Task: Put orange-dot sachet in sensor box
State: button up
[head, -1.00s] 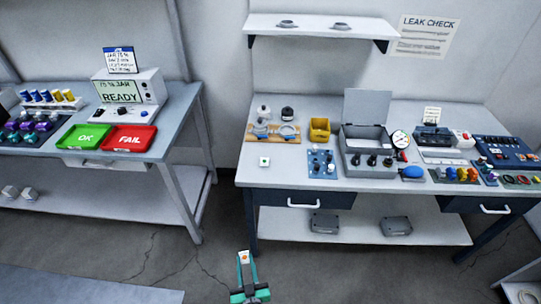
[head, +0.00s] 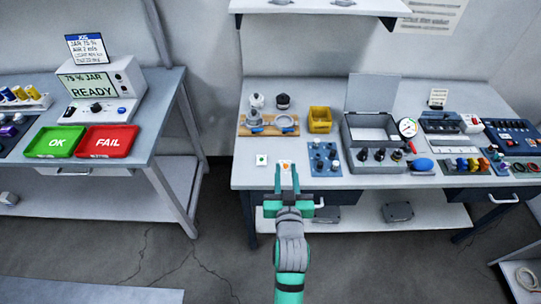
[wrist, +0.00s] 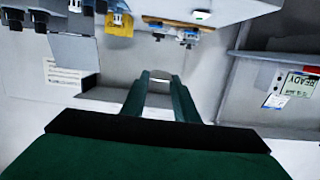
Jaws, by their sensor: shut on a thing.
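My gripper (head: 286,168) is shut on the white orange-dot sachet (head: 285,163), held at the fingertips. In the head view they overlap the front edge of the right bench; the height above it is unclear. The wrist view shows the sachet (wrist: 160,80) edge-on between the fingers (wrist: 160,77), its dot hidden. A grey box (head: 353,145) with a raised lid stands on the bench, right of and beyond my gripper. A small yellow open box (head: 320,120) stands left of it. I see no label telling which is the sensor box.
A green-dot sachet (head: 261,160) lies on the bench left of my gripper. A blue knob board (head: 324,158) lies right of it. Behind is a wooden fixture (head: 268,128). A gauge (head: 408,127) and blue bulb (head: 422,164) flank the grey box. A shelf (head: 320,7) overhangs the back.

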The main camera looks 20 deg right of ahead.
jog(key=w+f, duration=0.3)
jog(key=w, duration=0.1)
jog(key=w+d+f, duration=0.1)
jog(key=w+f, duration=0.2)
jog(key=w, duration=0.1)
jog(key=w+d+f, duration=0.1)
jog(key=w+f, duration=0.2)
jog(key=w, duration=0.2)
jog(key=shift+d+f, duration=0.1)
jog(key=shift+d, duration=0.05)
jog(key=shift+w+f, duration=0.15)
jog(key=shift+f, duration=0.1)
notch_tip(320, 180, down, 3)
jog(key=shift+w+d+f, duration=0.1)
jog(key=shift+w, duration=0.05)
jog(key=o, duration=1)
jog(key=shift+f, duration=0.15)
